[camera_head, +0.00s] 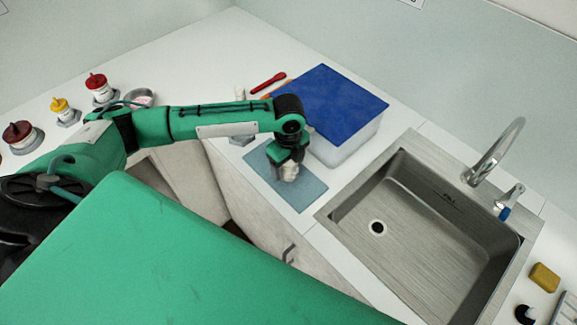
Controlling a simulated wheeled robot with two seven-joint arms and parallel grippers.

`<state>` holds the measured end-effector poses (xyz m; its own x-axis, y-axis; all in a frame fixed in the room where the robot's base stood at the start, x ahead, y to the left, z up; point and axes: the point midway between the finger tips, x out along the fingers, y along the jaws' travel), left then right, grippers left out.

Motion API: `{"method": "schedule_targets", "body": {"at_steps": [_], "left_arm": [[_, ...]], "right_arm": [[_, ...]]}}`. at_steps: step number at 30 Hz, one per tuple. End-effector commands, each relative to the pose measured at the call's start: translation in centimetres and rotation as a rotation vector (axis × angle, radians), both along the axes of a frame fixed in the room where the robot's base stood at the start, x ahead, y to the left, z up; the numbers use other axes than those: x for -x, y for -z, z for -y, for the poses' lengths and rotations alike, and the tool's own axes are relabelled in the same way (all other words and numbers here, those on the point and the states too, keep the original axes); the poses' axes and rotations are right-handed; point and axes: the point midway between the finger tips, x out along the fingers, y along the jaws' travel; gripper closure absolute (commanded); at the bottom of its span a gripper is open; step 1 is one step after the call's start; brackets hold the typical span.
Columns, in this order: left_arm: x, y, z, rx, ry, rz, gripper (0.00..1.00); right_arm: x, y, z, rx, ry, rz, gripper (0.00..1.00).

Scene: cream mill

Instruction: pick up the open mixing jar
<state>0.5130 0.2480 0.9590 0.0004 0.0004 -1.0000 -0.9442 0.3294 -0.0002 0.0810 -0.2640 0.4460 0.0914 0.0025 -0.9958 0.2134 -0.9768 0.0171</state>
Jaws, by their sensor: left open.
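My left gripper (289,168) points down over the blue-grey mat (306,193) on the counter. It is open. A small whitish thing (289,174) shows right at its fingertips; it may be the open mixing jar, but the gripper hides much of it. I cannot tell whether the fingers touch it. A pale object (240,139), mostly hidden behind my left forearm, stands on the counter left of the mat. My right gripper is not in view.
A white bin with a blue lid (329,100) stands close behind the gripper. A red utensil (268,82) lies behind. The sink (430,220) is on the right. Jars with red (97,80), yellow (59,104) and dark red (17,131) lids and a bowl (139,97) stand left.

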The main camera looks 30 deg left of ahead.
Motion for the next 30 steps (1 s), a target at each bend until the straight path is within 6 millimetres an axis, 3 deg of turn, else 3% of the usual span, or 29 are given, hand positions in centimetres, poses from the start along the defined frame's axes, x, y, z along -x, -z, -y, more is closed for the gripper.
{"method": "schedule_targets", "body": {"at_steps": [6,12,14,23,30], "left_arm": [[0.0,0.1,0.0,0.000,0.000,0.000,0.27],[0.0,0.1,0.0,0.000,0.000,0.000,0.67],[0.0,0.1,0.0,0.000,0.000,0.000,0.75],[0.0,-0.1,0.0,0.000,0.000,0.001,0.75],[-0.1,-2.1,0.0,0.001,0.002,0.004,0.75]], "right_arm": [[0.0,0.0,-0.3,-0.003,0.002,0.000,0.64],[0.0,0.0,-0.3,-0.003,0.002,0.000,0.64],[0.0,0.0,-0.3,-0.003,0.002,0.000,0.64],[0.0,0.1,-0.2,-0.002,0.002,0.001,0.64],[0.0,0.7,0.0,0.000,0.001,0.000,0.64]]}}
